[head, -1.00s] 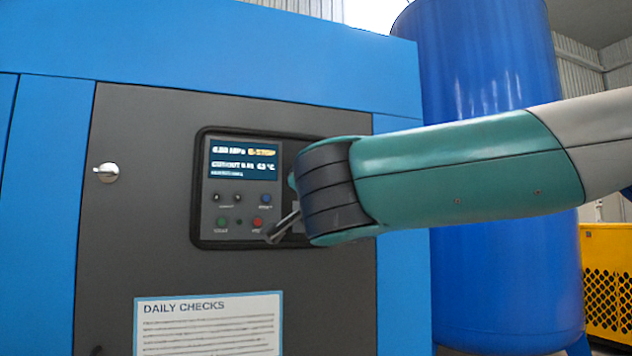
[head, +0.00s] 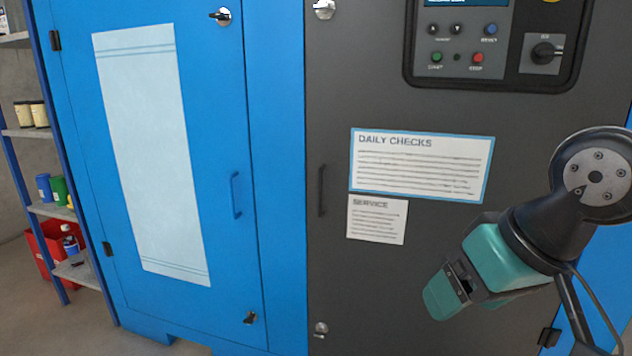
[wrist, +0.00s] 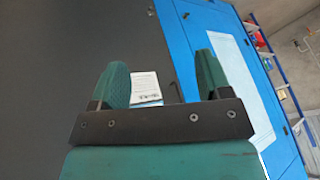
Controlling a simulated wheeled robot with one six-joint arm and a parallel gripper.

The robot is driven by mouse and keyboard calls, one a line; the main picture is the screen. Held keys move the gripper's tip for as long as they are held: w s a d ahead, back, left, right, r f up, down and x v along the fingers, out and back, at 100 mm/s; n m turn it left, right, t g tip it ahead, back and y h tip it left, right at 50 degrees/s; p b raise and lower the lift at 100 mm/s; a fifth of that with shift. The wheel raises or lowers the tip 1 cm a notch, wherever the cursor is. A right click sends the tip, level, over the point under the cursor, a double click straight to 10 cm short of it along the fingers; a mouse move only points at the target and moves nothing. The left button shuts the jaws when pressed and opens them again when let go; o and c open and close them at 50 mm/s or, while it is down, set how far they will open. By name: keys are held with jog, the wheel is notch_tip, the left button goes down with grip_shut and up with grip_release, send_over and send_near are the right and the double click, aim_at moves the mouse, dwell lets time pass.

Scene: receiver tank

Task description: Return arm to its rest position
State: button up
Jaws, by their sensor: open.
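My gripper (head: 447,292) is at the lower right of the head view, in front of the dark cabinet door and below the control panel. It points down and to the left. The wrist view shows its two teal fingers (wrist: 163,85) standing apart with nothing between them. My arm is folded at the right edge of the head view. The gripper appears clear of the cabinet, though the exact distance is hard to tell.
The control panel (head: 462,78) has buttons and a dark rotary switch (head: 543,52). A Daily Checks sheet (head: 420,170) and a Service sheet (head: 377,222) are on the dark door. A blue door (head: 225,130) and a shelf rack (head: 45,208) stand left. Floor shows at lower left.

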jog(key=s+a+f+n+g, duration=0.2)
jog(key=s+n+g, duration=0.15)
jog(key=s, duration=0.45)
notch_tip(320, 180, up, 27)
jog(key=p, duration=2.7)
jog(key=shift+s+g+y, duration=0.3)
jog(key=shift+g+y, duration=0.05)
jog(key=shift+y, duration=0.05)
jog(key=shift+d, duration=0.1)
